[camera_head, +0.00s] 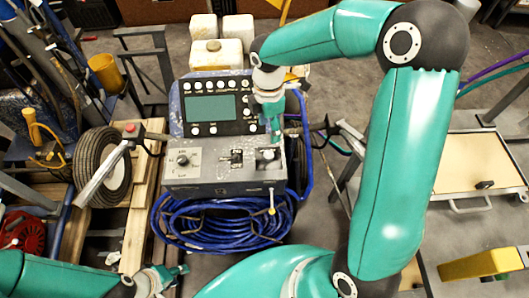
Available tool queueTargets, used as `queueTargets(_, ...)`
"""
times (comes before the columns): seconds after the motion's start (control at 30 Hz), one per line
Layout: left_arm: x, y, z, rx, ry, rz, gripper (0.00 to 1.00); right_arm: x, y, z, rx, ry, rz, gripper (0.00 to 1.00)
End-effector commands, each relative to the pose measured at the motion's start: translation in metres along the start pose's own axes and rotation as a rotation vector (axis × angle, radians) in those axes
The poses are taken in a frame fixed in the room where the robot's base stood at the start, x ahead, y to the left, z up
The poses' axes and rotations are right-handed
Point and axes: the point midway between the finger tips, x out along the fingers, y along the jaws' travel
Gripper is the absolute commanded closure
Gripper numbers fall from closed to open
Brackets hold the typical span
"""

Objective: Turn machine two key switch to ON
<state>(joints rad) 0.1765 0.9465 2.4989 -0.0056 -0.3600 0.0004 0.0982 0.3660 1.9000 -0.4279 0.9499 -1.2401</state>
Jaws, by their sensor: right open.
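The striping machine's control panel (213,181) stands in the middle of the head view. It has a dial knob (183,160) at left, a small switch block (237,157) in the middle and a dark round control (268,155) at right. The key switch is too small to identify for certain. My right gripper (276,134) is open and points down just above the right part of the panel, close to the dark round control; I cannot tell if it touches. My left gripper (178,272) is low at the bottom left, away from the panel; its jaw opening is unclear.
A display (210,108) with rows of buttons tilts up behind the panel. Blue hose (215,223) is coiled below it. Handlebars (108,170) flank the machine, with a wheel (103,165) and wooden pallet at left. White jugs (215,53) stand behind. A cart (480,172) stands at right.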

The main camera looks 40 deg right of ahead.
Motion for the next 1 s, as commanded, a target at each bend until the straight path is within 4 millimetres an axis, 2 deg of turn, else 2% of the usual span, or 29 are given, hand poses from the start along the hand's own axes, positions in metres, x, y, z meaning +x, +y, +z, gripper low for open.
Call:
queueTargets(0.03,-0.001,0.0,0.0,0.0,0.0,0.0,0.6,-0.014,0.004,0.003,0.0,-0.003,0.031,0.4)
queueTargets(0.1,-0.001,0.0,0.0,0.0,0.0,0.0,0.6,-0.021,0.007,0.004,0.001,-0.003,0.054,0.4)
queueTargets(0.27,-0.002,0.001,0.0,0.0,0.0,0.0,0.6,-0.011,0.008,0.004,0.003,-0.002,0.059,0.4)
queueTargets(0.47,-0.005,0.002,0.0,0.0,0.0,0.0,0.6,0.024,0.009,0.004,0.004,-0.001,0.055,0.4)
queueTargets(0.8,-0.008,0.003,0.0,0.0,0.0,0.0,0.6,0.098,0.014,0.003,0.005,0.0,0.055,0.4)
queueTargets(1.0,-0.008,0.003,0.0,0.0,0.0,0.0,0.6,0.129,0.016,0.003,0.005,0.0,0.057,0.4)
